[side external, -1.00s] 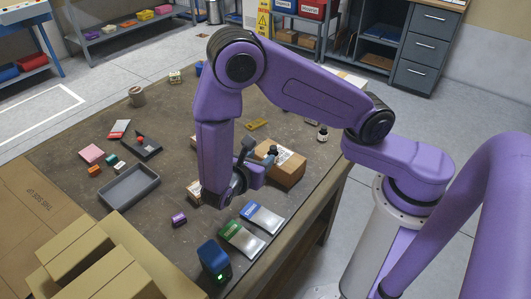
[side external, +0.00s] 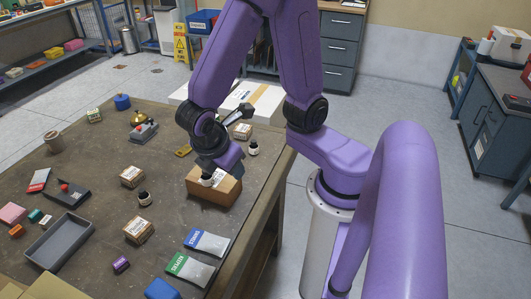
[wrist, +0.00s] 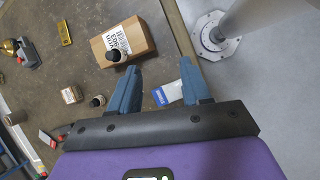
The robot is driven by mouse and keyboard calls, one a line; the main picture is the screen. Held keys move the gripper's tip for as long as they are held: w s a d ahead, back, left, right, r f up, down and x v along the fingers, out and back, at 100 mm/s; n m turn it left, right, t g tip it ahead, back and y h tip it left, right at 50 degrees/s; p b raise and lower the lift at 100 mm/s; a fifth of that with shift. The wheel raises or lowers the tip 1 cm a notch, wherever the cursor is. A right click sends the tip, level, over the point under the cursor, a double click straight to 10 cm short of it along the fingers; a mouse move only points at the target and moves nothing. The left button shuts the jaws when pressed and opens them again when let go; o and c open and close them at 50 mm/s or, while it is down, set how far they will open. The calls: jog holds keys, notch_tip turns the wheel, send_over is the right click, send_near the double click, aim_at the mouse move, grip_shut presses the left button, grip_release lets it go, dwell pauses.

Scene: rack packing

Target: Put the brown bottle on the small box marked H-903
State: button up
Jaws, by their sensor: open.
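My gripper (wrist: 160,88) is open and empty, with its blue fingers apart; in the side view it is above the cardboard box. A dark-capped bottle (side external: 207,179) shows against that box, seemingly on its top; it also shows in the wrist view (wrist: 114,55). Another dark bottle (side external: 145,198), in the wrist view too (wrist: 97,101), stands on the table between two small boxes (side external: 131,176) (side external: 138,230). A third bottle (side external: 253,147) stands near a farther small box (side external: 243,131). I cannot tell which bottle is brown, nor read H-903 on any small box.
The larger cardboard box (side external: 225,191) lies near the table's right edge. Blue and green packets (side external: 207,242) (side external: 190,268), a grey tray (side external: 60,241) and a bell-like item (side external: 140,122) are on the table. The table's middle is partly free.

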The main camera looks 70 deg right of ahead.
jog(key=s+r+m+y, duration=0.1)
jog(key=s+r+y, duration=0.1)
jog(key=s+y, duration=0.1)
jog(key=s+d+r+m+y, duration=0.1)
jog(key=s+r+y, duration=0.1)
jog(key=s, duration=0.3)
jog(key=shift+s+r+y, duration=0.25)
jog(key=shift+r+y, duration=0.05)
jog(key=shift+y, duration=0.1)
